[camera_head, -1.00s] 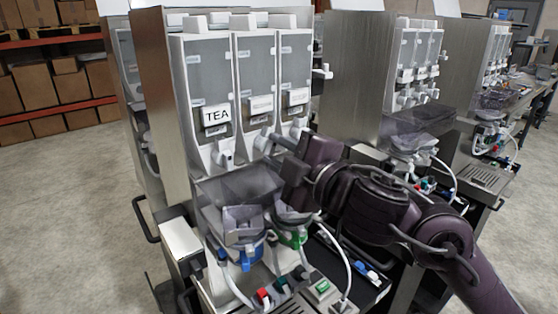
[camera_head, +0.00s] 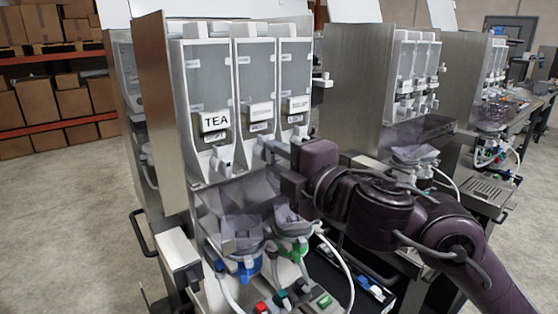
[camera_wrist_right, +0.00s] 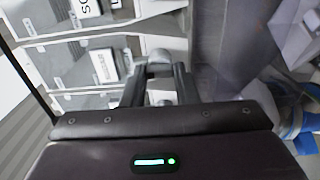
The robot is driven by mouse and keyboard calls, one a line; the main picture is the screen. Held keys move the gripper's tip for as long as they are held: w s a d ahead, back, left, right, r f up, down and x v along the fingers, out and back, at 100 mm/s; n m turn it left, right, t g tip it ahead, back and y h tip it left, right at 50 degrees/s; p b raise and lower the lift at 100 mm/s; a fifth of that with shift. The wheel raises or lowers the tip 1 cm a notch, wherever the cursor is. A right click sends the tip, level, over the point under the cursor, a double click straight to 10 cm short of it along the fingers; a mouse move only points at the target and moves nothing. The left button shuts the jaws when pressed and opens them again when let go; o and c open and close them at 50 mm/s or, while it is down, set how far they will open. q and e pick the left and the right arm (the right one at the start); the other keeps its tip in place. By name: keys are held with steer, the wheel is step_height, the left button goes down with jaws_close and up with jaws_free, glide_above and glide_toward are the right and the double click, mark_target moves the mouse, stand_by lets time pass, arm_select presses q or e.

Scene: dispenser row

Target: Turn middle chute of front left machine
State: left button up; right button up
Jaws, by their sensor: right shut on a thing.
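In the right wrist view my fingers (camera_wrist_right: 160,72) are shut on the pale rounded chute end (camera_wrist_right: 158,56). Part of the chute is hidden by the fingers. My left gripper is not in view.
Below the chutes are clear plastic bowls (camera_head: 240,222) with blue and green fittings. A white hose (camera_head: 340,262) loops at the right. More machines (camera_head: 360,85) stand to the right. Shelves with boxes (camera_head: 60,95) are at the back left, with open floor before them.

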steer(key=o, duration=1)
steer(key=shift+f, duration=0.1)
